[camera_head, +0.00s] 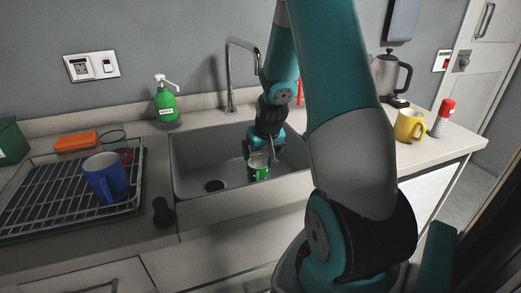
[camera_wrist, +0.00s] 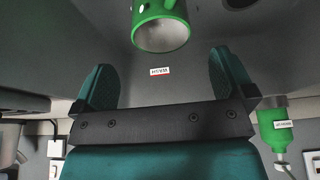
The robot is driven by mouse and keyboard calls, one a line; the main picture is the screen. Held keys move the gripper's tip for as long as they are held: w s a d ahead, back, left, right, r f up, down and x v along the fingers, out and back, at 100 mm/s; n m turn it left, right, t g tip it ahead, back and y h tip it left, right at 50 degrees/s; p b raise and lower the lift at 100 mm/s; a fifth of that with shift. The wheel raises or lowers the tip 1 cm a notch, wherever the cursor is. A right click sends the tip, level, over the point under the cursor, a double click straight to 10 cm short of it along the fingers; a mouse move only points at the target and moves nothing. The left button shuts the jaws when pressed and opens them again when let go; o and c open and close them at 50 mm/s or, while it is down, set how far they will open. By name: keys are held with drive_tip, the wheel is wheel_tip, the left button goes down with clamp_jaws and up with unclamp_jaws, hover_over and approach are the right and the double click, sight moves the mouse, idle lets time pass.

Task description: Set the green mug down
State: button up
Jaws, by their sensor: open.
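The green mug (camera_head: 259,168) is inside the grey sink basin (camera_head: 190,150), below my gripper (camera_head: 262,150). It appears upright, but whether its base touches the sink floor is hard to tell. In the wrist view the green mug (camera_wrist: 160,30) is at the top edge, partly cut off, with its rim facing the camera. My gripper (camera_wrist: 165,82) is open there, its two teal fingers spread wide with nothing between them. The mug lies beyond the fingertips, apart from both fingers.
A faucet (camera_head: 230,75) rises behind the sink. A blue mug (camera_head: 106,178) stands on the drying rack (camera_head: 40,200) at left. A green soap bottle (camera_head: 165,104) is behind. A yellow mug (camera_head: 410,126), a red-capped shaker (camera_head: 442,120) and a kettle (camera_head: 388,75) are at right.

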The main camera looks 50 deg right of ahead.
drive_tip(key=s+a+r+n+y+p, duration=0.1)
drive_tip(key=a+r+n+y, duration=0.1)
drive_tip(key=a+r, duration=0.5)
drive_tip(key=a+r+n+y, duration=0.1)
drive_tip(key=a+r+n, duration=0.15)
drive_tip(key=a, duration=0.75)
drive_tip(key=s+a+r+n+y+p, duration=0.1)
drive_tip(key=a+r+n+y, duration=0.1)
drive_tip(key=a+r, duration=0.5)
drive_tip(key=s+a+r+n+g, duration=0.2)
drive_tip(key=s+a+n, duration=0.1)
drive_tip(key=s+a, duration=0.4)
drive_tip(key=s+a+r+n+g+y, duration=0.1)
drive_tip(key=s+a+n, duration=0.3)
drive_tip(key=s+a, duration=0.4)
drive_tip(key=shift+s+a+r+g+y, duration=0.25)
drive_tip(key=shift+a+r+g+y, duration=0.05)
drive_tip(key=shift+r+g, duration=0.2)
